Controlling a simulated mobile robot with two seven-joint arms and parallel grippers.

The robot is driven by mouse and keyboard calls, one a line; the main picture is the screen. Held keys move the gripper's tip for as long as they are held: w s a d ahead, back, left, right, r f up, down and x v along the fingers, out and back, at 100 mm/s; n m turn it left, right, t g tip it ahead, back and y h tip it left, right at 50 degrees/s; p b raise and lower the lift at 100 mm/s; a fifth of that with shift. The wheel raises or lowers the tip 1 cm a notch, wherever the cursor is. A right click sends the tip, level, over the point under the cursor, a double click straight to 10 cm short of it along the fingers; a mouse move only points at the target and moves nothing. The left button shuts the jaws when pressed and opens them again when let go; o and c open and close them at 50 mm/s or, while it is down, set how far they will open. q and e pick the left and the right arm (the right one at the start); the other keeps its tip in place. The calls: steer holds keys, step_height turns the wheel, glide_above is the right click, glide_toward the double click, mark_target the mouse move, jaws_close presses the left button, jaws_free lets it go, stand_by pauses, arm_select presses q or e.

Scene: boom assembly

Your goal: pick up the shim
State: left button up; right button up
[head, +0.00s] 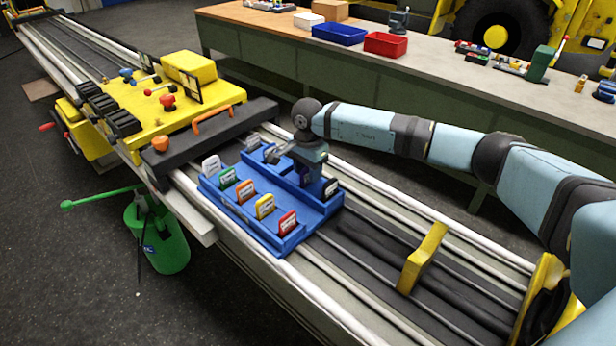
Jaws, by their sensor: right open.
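A blue tray (267,237) sits on the rails and holds several upright labelled plates that look like shims. Along its near side stand a white plate (211,166), a green plate (228,178), an orange plate (245,191), a yellow plate (265,206) and a red plate (287,222). On its far side are a white plate (253,141) and a black plate (331,188). My right gripper (276,154) is over the tray's far side, open, between these two far plates. The wrist partly hides that part of the tray. My left gripper is out of view.
A yellow carriage (165,105) with levers, knobs and a black bar with orange handles stands left of the tray. A yellow bracket (423,258) stands on the rails to the right. A workbench (460,91) with red and blue bins runs behind.

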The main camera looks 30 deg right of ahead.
steer(key=shift+f, duration=0.65)
jaws_close()
steer(key=shift+r, duration=0.1)
